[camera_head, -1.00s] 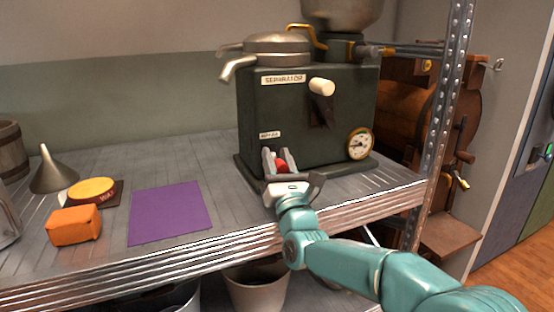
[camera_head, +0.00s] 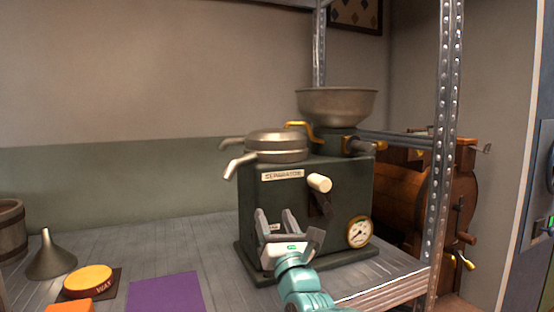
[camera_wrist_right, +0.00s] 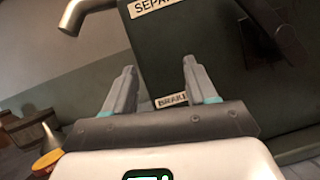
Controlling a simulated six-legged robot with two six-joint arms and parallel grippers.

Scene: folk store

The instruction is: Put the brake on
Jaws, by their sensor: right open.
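The dark green separator (camera_head: 345,195) stands on the grey shelf, with a "SEPARATOR" label and a cream-handled crank (camera_head: 319,183) on its front. A small brake label (camera_wrist_right: 171,100) shows between my fingers in the right wrist view; in the head view my gripper partly covers it. The red brake knob is hidden now. My right gripper (camera_head: 274,214) is open and empty, fingers pointing up in front of the separator's lower left front. Its two fingers also show apart in the right wrist view (camera_wrist_right: 158,68). My left gripper is out of view.
A purple mat (camera_head: 165,294), a yellow wax disc (camera_head: 88,279), an orange block (camera_head: 70,306) and a metal funnel (camera_head: 50,258) are at the left. A pressure gauge (camera_head: 359,232) is right of my gripper. A metal post (camera_head: 443,150) stands at the shelf's right.

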